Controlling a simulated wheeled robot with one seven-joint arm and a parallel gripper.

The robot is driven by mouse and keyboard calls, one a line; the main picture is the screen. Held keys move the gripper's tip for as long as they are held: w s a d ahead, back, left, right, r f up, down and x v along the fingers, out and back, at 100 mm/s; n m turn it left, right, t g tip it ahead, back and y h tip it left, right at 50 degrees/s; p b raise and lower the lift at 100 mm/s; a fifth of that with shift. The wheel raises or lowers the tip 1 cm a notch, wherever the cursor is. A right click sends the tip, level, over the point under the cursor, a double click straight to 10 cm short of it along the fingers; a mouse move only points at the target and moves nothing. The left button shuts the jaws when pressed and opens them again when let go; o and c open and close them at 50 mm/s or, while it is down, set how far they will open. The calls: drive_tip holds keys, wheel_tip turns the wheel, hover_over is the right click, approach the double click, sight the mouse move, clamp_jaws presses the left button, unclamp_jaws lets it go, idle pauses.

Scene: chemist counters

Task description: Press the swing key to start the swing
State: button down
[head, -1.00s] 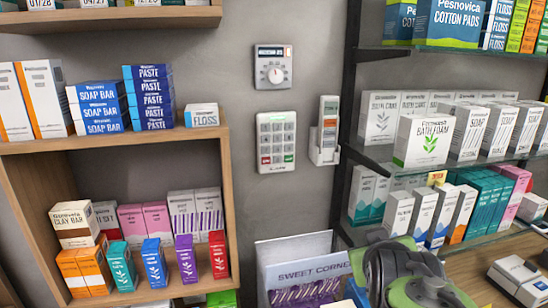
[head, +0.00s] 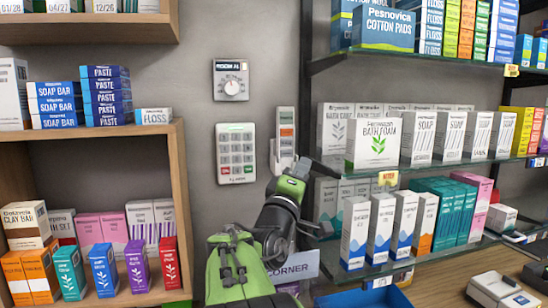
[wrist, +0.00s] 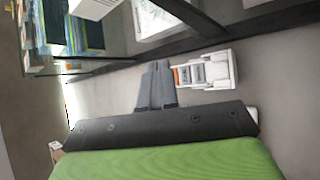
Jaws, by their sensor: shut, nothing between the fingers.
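A slim white handset (head: 286,130) with an orange key and grey keys sits in a white wall holder (head: 274,158). It also shows in the wrist view (wrist: 189,75), just right of my fingertips. The keys' labels are too small to read, so I cannot tell which is the swing key. My gripper (wrist: 156,66) is shut and empty, its fingers pointing at the wall beside the handset. Whether they touch anything is not clear.
A white keypad panel (head: 236,153) and a dial control (head: 231,80) are on the wall to the left. Glass shelves (head: 440,165) with boxes stand close on the right, their dark upright near my wrist. A wooden shelf (head: 181,200) is on the left.

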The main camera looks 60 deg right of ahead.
sight(286, 153)
drive_tip(key=w+d+p, duration=0.4)
drive_tip(key=w+d, duration=0.2)
drive_tip(key=shift+w+d, duration=0.15)
idle(2.2)
drive_tip(key=shift+w+d, duration=0.25)
drive_tip(key=shift+w, duration=0.05)
